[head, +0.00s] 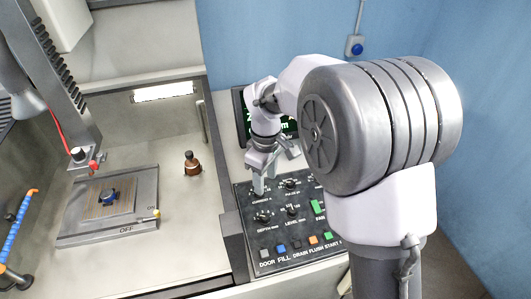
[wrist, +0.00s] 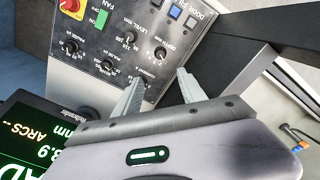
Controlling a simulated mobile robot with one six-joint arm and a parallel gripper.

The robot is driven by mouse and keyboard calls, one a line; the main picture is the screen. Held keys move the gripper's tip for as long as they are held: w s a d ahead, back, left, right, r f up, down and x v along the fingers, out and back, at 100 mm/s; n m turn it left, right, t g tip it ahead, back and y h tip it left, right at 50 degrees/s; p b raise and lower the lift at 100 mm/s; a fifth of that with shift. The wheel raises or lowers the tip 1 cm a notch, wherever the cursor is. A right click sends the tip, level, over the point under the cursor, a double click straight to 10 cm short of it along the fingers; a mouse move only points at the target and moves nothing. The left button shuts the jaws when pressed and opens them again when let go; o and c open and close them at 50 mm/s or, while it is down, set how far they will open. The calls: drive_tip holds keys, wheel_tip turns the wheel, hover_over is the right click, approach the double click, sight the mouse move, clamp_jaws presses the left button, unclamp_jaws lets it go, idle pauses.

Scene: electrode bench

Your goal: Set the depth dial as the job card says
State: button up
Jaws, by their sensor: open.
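The depth dial (head: 262,217) is a black knob at the left of the dark control panel (head: 246,195), with a DEPTH label beside it. It also shows in the wrist view (wrist: 161,53), beyond my fingertips. My gripper (head: 273,176) is above the panel's back left part, near the current dial. In the wrist view its two fingers (wrist: 160,78) are apart with nothing between them, and the current dial (wrist: 146,77) lies close by. The dial pointers are too small to read. I see no job card in either view.
Other dials, including the level dial (head: 292,211), surround the depth dial. Coloured buttons (head: 296,243) line the panel's front. A screen (wrist: 38,140) with green text stands behind the panel. A dark frame bar (head: 233,243) borders its left side, with the machine tank (head: 185,225) beyond.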

sight(265, 216)
wheel_tip(265, 216, down, 18)
drive_tip(key=b, duration=0.4)
clamp_jaws()
